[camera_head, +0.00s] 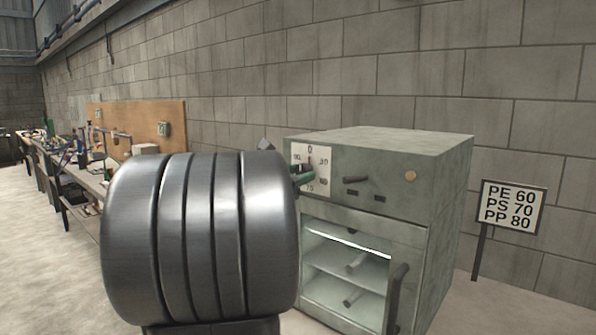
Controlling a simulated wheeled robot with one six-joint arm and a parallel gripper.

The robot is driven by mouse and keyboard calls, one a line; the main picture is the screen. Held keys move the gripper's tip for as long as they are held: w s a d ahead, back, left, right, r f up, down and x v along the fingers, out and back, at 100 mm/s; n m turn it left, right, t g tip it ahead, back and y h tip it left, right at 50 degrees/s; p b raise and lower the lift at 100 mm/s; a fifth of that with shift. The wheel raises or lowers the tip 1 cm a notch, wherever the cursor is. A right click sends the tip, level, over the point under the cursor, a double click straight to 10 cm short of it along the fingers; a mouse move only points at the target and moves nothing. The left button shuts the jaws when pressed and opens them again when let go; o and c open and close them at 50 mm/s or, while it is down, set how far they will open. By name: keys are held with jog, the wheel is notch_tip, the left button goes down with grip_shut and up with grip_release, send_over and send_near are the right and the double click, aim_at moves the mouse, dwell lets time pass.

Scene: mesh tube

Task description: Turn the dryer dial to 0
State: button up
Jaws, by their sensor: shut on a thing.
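The dryer (450,200) is a grey-green metal cabinet against the block wall. Its dial plate (325,163) is white, at the upper left of the front, with 0 at the top and other numbers around it. The dial (309,164) is small, dark and partly covered, so its setting cannot be read. My gripper (301,177) is at the dial plate, shut on the dial; only a small dark green part shows beside the plate. A large dark metal link of my arm hides the rest of it.
A dark lever (355,180) sticks out right of the dial plate. The lower glazed door (397,300) has a vertical handle, with shelves behind it. A sign (512,207) reading PE 60, PS 70, PP 80 stands right. A cluttered workbench (90,180) runs along the left wall.

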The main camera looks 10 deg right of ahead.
jog(key=shift+f, duration=0.1)
dwell(0.3)
jog(key=o, duration=1)
jog(key=shift+c, duration=0.2)
jog(key=v, duration=1.3)
jog(key=shift+s+a, duration=0.25)
jog(key=shift+a, duration=0.05)
jog(key=x, duration=1.3)
jog(key=shift+w+d, duration=0.3)
